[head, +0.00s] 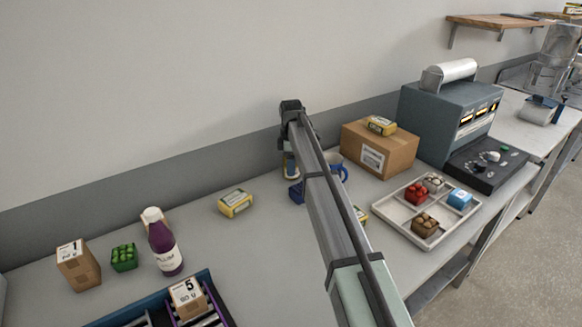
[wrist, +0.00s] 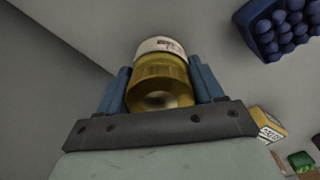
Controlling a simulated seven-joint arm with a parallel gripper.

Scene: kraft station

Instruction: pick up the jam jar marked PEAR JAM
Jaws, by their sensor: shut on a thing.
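My gripper (wrist: 161,88) is shut on a jar (wrist: 160,72) with yellow-amber contents and a pale label band, held between its two blue fingers in the wrist view. The label's wording is not readable, so I cannot tell that it says PEAR JAM. In the head view the jar (head: 290,166) shows only partly, behind my arm near the back wall. I cannot tell there whether it is clear of the table.
Near the jar are a blue berry punnet (wrist: 282,28), a blue mug (head: 339,167) and a cardboard box (head: 380,150). A yellow packet (head: 235,203) and purple bottle (head: 164,245) stand left. A tray (head: 384,207) with several punnets is right.

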